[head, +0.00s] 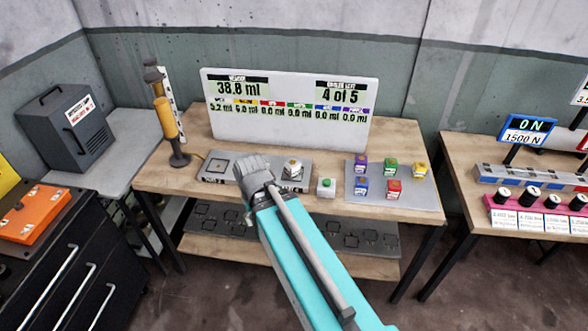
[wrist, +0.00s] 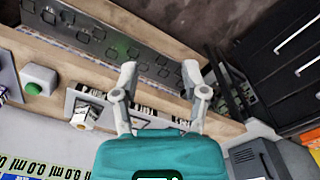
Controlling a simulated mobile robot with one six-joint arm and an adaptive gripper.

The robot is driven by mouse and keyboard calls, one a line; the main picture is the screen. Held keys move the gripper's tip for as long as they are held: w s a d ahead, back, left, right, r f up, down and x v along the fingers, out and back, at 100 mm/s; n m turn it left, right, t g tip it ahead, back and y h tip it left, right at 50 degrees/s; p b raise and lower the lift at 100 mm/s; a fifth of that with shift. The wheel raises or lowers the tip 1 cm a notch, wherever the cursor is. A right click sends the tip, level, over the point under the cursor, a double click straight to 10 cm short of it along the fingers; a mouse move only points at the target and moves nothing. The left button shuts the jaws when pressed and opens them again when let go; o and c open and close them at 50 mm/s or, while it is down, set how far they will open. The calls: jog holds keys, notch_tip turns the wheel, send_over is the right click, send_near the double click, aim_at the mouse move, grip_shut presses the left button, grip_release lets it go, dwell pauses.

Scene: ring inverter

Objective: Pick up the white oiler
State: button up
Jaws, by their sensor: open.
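The white oiler (head: 292,169), a small white block with a yellowish top, stands on the grey plate on the middle table in the head view. In the wrist view, a white block with a yellow mark (wrist: 84,117), which looks like the same oiler, is left of the fingers. My gripper (head: 252,172) is over the plate, just left of the oiler in the head view. In the wrist view its two fingers (wrist: 159,72) are spread with nothing between them. My gripper and arm hide part of the plate.
A green button box (head: 326,187) stands right of the oiler. Several coloured oilers stand on a grey mat (head: 415,200) further right. A white display board (head: 290,128) rises behind. A yellow cylinder stand (head: 168,120) is at the left.

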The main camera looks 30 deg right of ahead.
jog(key=shift+d, duration=0.2)
jog(key=o, duration=0.4)
jog(key=shift+f, duration=0.1)
jog(key=shift+o, duration=1)
jog(key=shift+w+d+f+b, duration=0.2)
jog(key=shift+w+b, duration=0.05)
jog(key=shift+b, duration=0.05)
jog(key=w+d+f+m+h+b, duration=0.1)
jog(key=w+d+m+h+b, duration=0.2)
jog(key=w, duration=0.4)
jog(key=w+d+f+m+t+h+b, duration=0.1)
jog(key=w+d+m+h+b, duration=0.2)
jog(key=w+m+h+b, duration=0.3)
jog(key=w+d+f+m+t+h+b, duration=0.1)
jog(key=w+d+m+h+b, duration=0.3)
jog(key=w, duration=0.6)
jog(key=m+b, duration=0.2)
jog(key=m, duration=0.1)
jog(key=shift+f, duration=0.3)
